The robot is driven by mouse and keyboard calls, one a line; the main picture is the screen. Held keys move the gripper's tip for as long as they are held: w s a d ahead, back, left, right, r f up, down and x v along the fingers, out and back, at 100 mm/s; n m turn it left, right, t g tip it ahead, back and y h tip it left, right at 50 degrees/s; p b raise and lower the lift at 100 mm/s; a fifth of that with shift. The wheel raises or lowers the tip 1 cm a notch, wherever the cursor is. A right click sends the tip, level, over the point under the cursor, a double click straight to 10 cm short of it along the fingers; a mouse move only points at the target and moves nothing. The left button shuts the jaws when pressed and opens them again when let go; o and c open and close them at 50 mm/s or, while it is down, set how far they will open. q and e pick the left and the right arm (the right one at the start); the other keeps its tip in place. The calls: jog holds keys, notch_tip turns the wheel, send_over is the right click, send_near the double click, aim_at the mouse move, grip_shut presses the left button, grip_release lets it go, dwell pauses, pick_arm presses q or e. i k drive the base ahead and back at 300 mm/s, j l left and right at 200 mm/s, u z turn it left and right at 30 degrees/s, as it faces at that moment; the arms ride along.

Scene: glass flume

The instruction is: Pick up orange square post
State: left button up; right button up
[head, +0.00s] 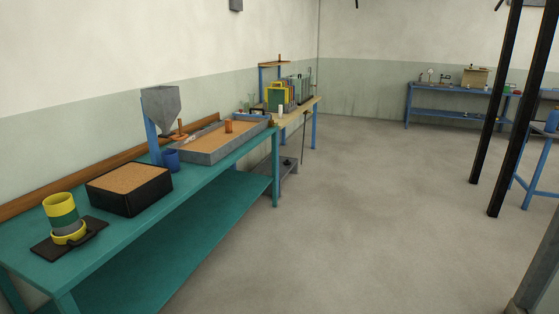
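A small orange post (228,126) stands upright in the sand of a long grey tray (210,153) on the teal bench. It is small in the head view, and I cannot tell for sure whether it is square. Another small orange piece (180,125) shows beside the grey hopper, its shape unclear. Neither of my grippers is in view.
The teal bench (150,213) runs along the left wall. It holds a black sand-filled box (131,201), a yellow-and-green cylinder (62,212), a blue cup (171,159) and the hopper (161,102). Dark posts (528,110) stand at right. The floor between is clear.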

aim_at(228, 122)
jog(key=i, duration=2.3)
jog(key=i+u, duration=0.1)
jog(key=i, duration=0.4)
jog(key=i+l+u, duration=0.15)
jog(key=i, duration=0.35)
jog(key=i+l+u, duration=0.1)
jog(key=i, duration=0.4)
